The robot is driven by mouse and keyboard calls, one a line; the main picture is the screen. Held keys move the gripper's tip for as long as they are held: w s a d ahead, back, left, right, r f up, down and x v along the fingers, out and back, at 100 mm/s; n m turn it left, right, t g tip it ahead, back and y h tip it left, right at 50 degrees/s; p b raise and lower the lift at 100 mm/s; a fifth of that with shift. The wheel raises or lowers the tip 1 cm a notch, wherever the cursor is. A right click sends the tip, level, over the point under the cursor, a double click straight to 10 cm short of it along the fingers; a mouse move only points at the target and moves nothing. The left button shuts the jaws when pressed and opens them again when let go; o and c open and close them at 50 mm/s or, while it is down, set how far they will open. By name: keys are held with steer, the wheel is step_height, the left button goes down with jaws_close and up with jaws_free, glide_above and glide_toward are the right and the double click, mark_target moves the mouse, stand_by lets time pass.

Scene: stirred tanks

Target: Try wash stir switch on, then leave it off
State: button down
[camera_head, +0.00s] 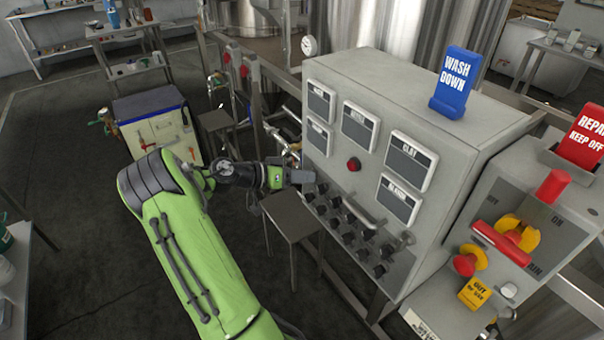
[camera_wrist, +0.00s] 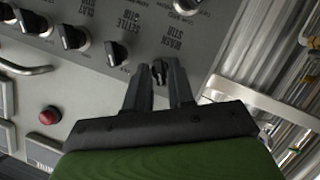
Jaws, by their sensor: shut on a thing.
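The wash stir switch (camera_wrist: 160,71) is a small black knob on the grey panel, beside an upside-down label in the wrist view. My gripper (camera_wrist: 160,75) has one finger on each side of the knob and is shut on it. In the head view my gripper (camera_head: 312,178) reaches the left end of the switch rows on the control cabinet (camera_head: 325,150). The fingers partly hide the knob, so I cannot tell which way it points. The settle stir switch (camera_wrist: 115,52) is the neighbouring black knob, clear of the fingers.
A metal handle bar (camera_head: 362,212) and several other black knobs are close by on the panel. A red button (camera_head: 354,164) sits above them. A blue wash down sign (camera_head: 456,82) stands on the cabinet. A small metal table (camera_head: 291,214) stands below my gripper.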

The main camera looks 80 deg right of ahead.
stand_by(0.3)
steer(key=c, duration=1.2)
jaws_free()
steer(key=shift+w, duration=0.1)
steer(key=p+v, duration=0.2)
steer(key=v, duration=1.3)
steer(key=shift+w+a+r+p, duration=0.15)
steer(key=shift+w+r+p, duration=0.1)
steer(key=shift+p, duration=0.1)
